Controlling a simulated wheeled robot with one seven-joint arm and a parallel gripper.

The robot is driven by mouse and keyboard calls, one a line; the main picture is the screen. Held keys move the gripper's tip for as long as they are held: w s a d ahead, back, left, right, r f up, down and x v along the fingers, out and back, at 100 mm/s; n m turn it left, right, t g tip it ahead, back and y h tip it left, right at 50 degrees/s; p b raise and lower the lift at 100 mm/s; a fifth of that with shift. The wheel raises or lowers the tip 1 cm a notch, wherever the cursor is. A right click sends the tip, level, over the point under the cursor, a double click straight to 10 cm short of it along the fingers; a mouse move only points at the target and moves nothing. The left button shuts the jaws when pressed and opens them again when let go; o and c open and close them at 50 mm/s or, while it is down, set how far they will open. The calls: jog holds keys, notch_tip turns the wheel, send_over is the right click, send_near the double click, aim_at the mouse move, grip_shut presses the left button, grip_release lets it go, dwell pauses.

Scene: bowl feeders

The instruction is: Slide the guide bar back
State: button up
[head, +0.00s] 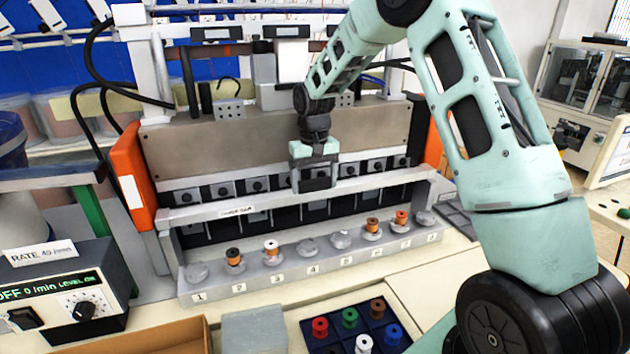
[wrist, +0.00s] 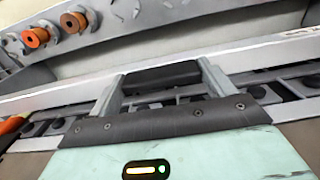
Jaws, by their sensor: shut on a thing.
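The guide bar (head: 385,183) is a long pale bar with a printed label, running across the front of the machine just above the numbered ledge. It also crosses the wrist view (wrist: 268,60). My gripper (head: 316,184) reaches down at the middle of the bar. Its two fingers are shut on a dark block at the bar, which looks like its handle (wrist: 160,75); the fingers hide how it joins the bar. Behind the bar is a row of dark openings with grey blocks (head: 257,186).
The ledge (head: 240,286) below carries numbered grey seats, some holding spools (head: 372,225). A dark tray (head: 332,341) of coloured spools, a grey block (head: 252,332) and a control box (head: 70,290) stand in front. Orange end posts (head: 133,178) flank the machine.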

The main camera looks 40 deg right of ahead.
jog(key=o, duration=1.3)
jog(key=shift+w+d, duration=0.1)
jog(key=shift+w, duration=0.25)
notch_tip(320, 180, up, 18)
jog(key=b, duration=0.4)
jog(key=shift+f, duration=0.25)
jog(key=shift+s, duration=0.1)
jog(key=s+a+f+n+b, duration=0.1)
jog(key=s+a+f+n, duration=0.1)
jog(key=s+a+f, duration=0.45)
jog(key=s+a+f+n+b, duration=0.1)
jog(key=s+a+n, duration=0.15)
jog(key=a, duration=0.65)
jog(key=s+a+f+n+b, duration=0.1)
jog(key=s+a+f+n, duration=0.15)
jog(key=s+a, duration=0.4)
jog(key=s+a+f+n+b, duration=0.1)
jog(key=s+a+f+n, duration=0.1)
jog(key=s+f, duration=0.3)
jog(key=s+a+f+n+b, duration=0.1)
jog(key=s+f, duration=0.5)
jog(key=s, duration=0.8)
jog(key=a+n, duration=0.1)
jog(key=a, duration=0.1)
jog(key=shift+s+a+f+y, duration=0.25)
jog(key=shift+s+a+y, duration=0.05)
